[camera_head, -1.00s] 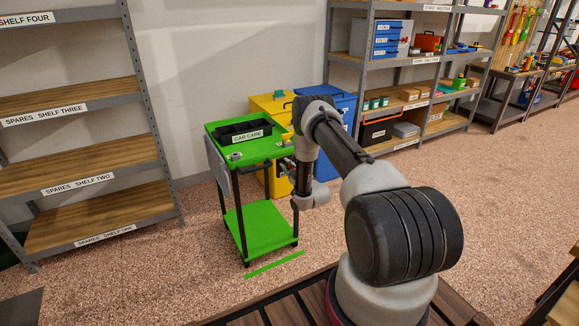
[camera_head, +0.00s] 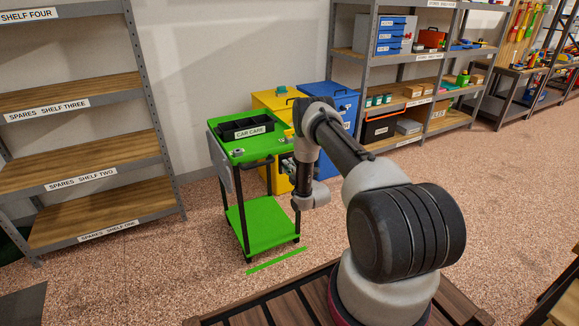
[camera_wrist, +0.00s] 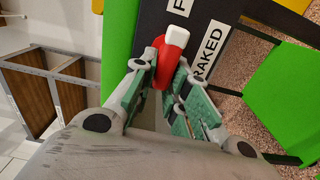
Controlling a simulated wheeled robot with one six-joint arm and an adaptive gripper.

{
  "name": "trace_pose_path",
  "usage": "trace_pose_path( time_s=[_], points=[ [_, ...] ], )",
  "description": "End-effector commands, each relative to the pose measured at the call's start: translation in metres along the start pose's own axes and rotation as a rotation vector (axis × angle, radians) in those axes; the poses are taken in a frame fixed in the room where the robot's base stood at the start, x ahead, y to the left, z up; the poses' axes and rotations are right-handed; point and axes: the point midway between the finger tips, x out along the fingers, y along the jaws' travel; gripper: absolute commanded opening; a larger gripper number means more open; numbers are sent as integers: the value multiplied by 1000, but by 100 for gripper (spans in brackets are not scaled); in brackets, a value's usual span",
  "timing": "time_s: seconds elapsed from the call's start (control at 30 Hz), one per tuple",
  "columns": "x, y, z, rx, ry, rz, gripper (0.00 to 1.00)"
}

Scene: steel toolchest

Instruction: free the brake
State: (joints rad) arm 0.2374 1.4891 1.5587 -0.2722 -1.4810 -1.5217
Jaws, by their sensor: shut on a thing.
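The green trolley (camera_head: 258,222) labelled CAR CARE stands on the floor in the head view. In the wrist view, a red brake lever (camera_wrist: 163,72) with a white tip (camera_wrist: 177,38) stands out from a dark plate (camera_wrist: 212,12). Its tip lies between a label starting with F (camera_wrist: 182,6) and a label ending in RAKED (camera_wrist: 211,50). My gripper (camera_wrist: 160,76) is shut on the lever, with a finger on each side of its red part. In the head view my gripper (camera_head: 288,166) is at the trolley's right side, and the lever is too small to make out.
A yellow bin (camera_head: 270,101) and a blue bin (camera_head: 340,97) stand behind the trolley. Shelving (camera_head: 90,182) is at the left, and more racks (camera_head: 425,66) stand at the back right. A green line (camera_head: 276,261) marks the floor in front of the trolley. Open floor lies around it.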

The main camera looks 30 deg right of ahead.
Motion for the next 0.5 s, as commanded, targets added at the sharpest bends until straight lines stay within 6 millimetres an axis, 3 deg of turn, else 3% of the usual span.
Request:
trace_pose_path(
  time_s=[0.5],
  points=[
    [0,-2,-1,-40,3,-2,0]
  ],
)
